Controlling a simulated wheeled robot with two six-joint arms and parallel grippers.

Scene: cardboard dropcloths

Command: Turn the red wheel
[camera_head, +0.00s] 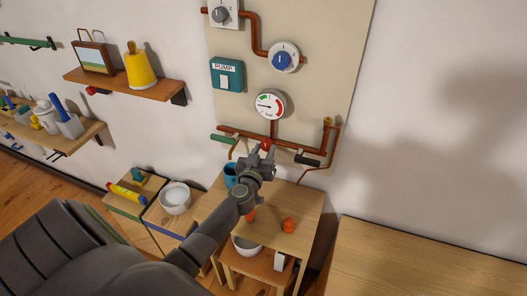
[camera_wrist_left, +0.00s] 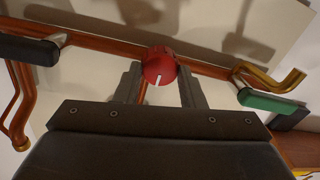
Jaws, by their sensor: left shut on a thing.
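The red wheel (camera_head: 267,144) is a small round knob on the copper pipe low on the wall panel. In the left wrist view the red wheel (camera_wrist_left: 159,67) faces me, with a white mark pointing down and slightly left. My left gripper (camera_head: 262,154) reaches up to it, and its two fingers (camera_wrist_left: 158,88) stand one on each side of the wheel, shut on it. The fingers hide part of the wheel in the head view. My right gripper is in neither view.
A green-handled lever (camera_head: 222,139) and a black-handled lever (camera_head: 307,160) flank the wheel closely. A gauge (camera_head: 270,104), blue knob (camera_head: 282,61) and pump switch (camera_head: 226,75) sit above. Below, a small table (camera_head: 305,202) holds a blue mug (camera_head: 230,172) and orange items (camera_head: 289,226).

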